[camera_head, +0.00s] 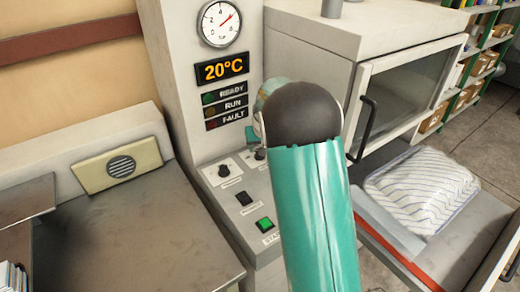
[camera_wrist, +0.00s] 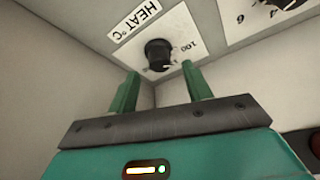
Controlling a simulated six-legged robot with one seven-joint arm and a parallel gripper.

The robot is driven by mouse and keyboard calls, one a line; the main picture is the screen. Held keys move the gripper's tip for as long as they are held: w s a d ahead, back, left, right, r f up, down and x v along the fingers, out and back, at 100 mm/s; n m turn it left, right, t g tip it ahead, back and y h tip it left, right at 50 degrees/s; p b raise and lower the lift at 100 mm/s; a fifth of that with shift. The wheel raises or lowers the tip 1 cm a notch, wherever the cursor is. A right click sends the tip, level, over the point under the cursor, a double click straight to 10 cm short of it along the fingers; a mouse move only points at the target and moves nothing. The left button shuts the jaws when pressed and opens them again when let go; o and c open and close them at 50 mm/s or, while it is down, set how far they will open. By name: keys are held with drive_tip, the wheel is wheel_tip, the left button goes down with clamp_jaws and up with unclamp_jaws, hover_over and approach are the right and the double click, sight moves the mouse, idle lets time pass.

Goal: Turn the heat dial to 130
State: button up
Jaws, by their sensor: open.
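The heat dial (camera_wrist: 158,54) is a black round knob on a white plate in the wrist view. A "HEAT °C" label (camera_wrist: 134,18) sits beside it, and a "100" mark shows on its scale. My gripper (camera_wrist: 161,70) is open, its two green fingers apart, with the dial between and beyond their tips. I see no finger touching the knob. The display (camera_head: 221,69) reads 20°C.
A second dial (camera_wrist: 285,3) is partly in view beside the heat dial. A black switch (camera_head: 244,198) and a lit green button (camera_head: 265,224) sit lower on the panel. A pressure gauge (camera_head: 220,23) is above. A striped pillow (camera_head: 421,190) lies on a tray at right.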

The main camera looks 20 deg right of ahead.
drive_tip(key=shift+x, duration=1.35)
drive_tip(key=c, duration=1)
drive_tip(key=shift+a+m, duration=0.1)
drive_tip(key=shift+m, duration=0.3)
drive_tip(key=m+h, duration=0.1)
drive_tip(key=m, duration=0.3)
drive_tip(key=shift+a+g+h, duration=0.2)
drive_tip(key=shift+g+h, duration=0.2)
drive_tip(key=m+g, duration=0.1)
drive_tip(key=m, duration=0.2)
drive_tip(key=m+g+h, duration=0.1)
drive_tip(key=m, duration=0.3)
drive_tip(key=shift+w+h, duration=0.15)
drive_tip(key=shift+h, duration=0.15)
